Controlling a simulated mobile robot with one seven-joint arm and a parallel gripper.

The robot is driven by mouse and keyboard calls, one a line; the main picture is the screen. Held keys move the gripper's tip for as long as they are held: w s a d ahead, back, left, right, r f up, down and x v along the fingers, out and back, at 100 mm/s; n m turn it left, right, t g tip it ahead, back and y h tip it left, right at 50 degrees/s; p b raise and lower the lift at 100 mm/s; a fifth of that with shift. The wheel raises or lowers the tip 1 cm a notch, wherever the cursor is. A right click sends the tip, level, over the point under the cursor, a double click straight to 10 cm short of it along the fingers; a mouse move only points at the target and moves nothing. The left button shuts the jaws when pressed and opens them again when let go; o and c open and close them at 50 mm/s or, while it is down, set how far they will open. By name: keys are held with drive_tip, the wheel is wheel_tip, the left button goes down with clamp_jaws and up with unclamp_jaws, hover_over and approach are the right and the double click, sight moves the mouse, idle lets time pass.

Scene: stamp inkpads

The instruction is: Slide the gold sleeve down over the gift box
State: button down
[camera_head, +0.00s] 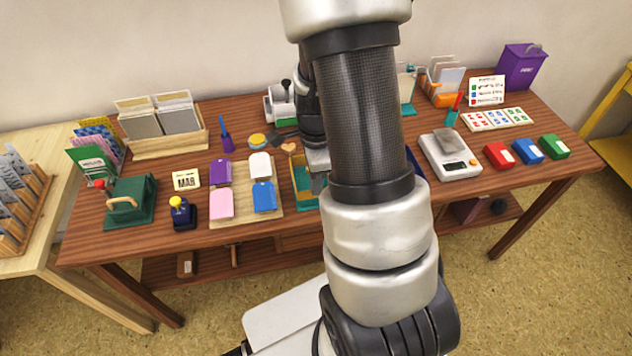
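My arm reaches down across the middle of the picture and hides much of the table's centre. My gripper (318,172) is partly behind the arm, low over the table. Its fingers are too hidden to tell whether they are open or shut. A teal and gold open-topped box shape (301,188) shows just left of and below the gripper, partly covered by the arm. I cannot tell whether this is the gold sleeve, the gift box or both, or whether the gripper touches it.
Left of the gripper lies a board with purple, white, pink and blue tags (263,197). A green press (130,202) stands at far left. A white scale (450,155) and red, blue and green inkpads (528,150) stand right. A wooden card rack (165,143) stands back left.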

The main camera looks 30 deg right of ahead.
drive_tip(key=shift+f+b, duration=0.8)
drive_tip(key=shift+f, duration=0.45)
idle(1.0)
drive_tip(key=c, duration=2.5)
unclamp_jaws()
drive_tip(key=o, duration=0.5)
drive_tip(key=shift+r+p, duration=3.25)
drive_tip(key=shift+r, duration=0.3)
